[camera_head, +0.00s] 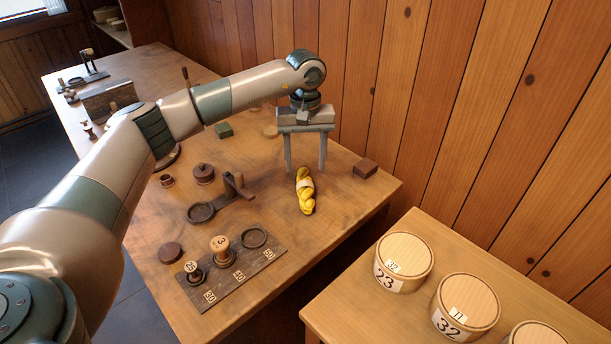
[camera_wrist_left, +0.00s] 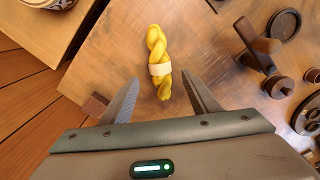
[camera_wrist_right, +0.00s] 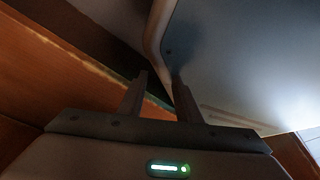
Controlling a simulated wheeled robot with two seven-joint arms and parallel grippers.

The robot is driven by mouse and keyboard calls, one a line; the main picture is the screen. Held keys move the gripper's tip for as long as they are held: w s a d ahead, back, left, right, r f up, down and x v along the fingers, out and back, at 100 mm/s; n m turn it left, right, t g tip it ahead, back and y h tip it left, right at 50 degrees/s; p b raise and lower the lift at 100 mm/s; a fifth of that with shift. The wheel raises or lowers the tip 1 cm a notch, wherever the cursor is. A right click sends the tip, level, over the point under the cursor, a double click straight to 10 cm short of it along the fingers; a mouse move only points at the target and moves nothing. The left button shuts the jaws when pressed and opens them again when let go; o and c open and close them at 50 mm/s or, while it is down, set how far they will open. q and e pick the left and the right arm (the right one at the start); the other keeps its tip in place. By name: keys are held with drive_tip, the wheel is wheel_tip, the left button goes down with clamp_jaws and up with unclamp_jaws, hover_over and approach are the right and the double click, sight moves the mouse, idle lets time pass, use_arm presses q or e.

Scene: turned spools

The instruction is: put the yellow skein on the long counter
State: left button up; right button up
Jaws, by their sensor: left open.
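The yellow skein (camera_head: 305,191), twisted with a pale band around its middle, lies on the brown wooden worktop (camera_head: 340,208). My left gripper (camera_head: 305,168) points down just behind the skein, open and empty. In the left wrist view the skein (camera_wrist_left: 158,48) lies between and beyond the two spread fingers (camera_wrist_left: 160,77), apart from both. I cannot tell which surface is the long counter; the brown worktop runs far back to the left. My right gripper (camera_wrist_right: 160,76) shows only in its own wrist view, its fingers apart with nothing between them.
A dark red block (camera_head: 366,168) sits right of the skein. A dark wooden stand (camera_head: 222,196) is to its left, and a numbered board (camera_head: 232,275) with spools is in front. Round lidded boxes (camera_head: 404,256) fill much of the paler table. A plank wall (camera_head: 450,100) stands behind.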

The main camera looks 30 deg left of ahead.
use_arm(q)
wheel_tip(320, 180, up, 4)
drive_tip(key=shift+r+b, duration=0.1)
drive_tip(key=shift+b, duration=0.4)
use_arm(e)
drive_tip(key=shift+t, duration=0.6)
drive_tip(key=w, duration=0.1)
drive_tip(key=w+a, duration=0.1)
drive_tip(key=w, duration=0.1)
drive_tip(key=w+a, duration=0.1)
drive_tip(key=shift+w+r, duration=0.3)
drive_tip(key=shift+w, duration=0.1)
use_arm(q)
drive_tip(key=shift+r, duration=0.15)
use_arm(e)
drive_tip(key=shift+r, duration=0.1)
